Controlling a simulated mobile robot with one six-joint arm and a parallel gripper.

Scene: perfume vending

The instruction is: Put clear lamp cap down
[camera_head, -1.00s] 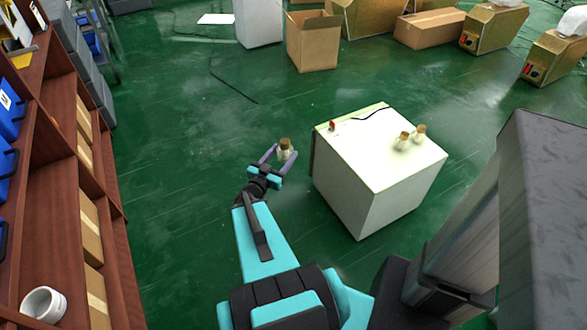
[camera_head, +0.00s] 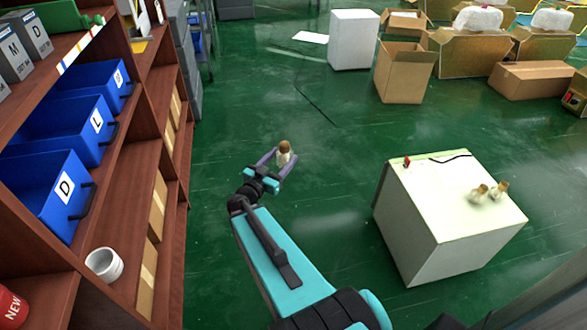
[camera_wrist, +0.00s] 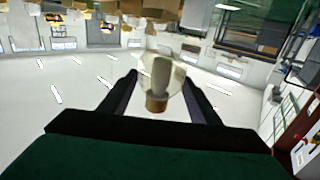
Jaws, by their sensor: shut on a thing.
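My gripper (camera_head: 275,160) is shut on the clear lamp cap (camera_head: 285,158), a small clear piece with a brown cork-like end. It holds the cap in the air over open green floor, left of the white box-shaped stand (camera_head: 452,245). In the head view the brown end points up. In the wrist view the cap (camera_wrist: 160,83) sits between the two dark fingers, its clear rounded part toward the top of the picture and its brown end toward the bottom. Two similar clear pieces with brown ends (camera_head: 479,193) (camera_head: 501,189) stand on the white stand.
A brown wooden shelf (camera_head: 125,195) fills the left side, with blue bins (camera_head: 75,118) and a white round cup (camera_head: 104,264). The white stand also bears a small red part (camera_head: 407,161) and a black cable. Cardboard boxes (camera_head: 405,72) stand at the back. The floor between is clear.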

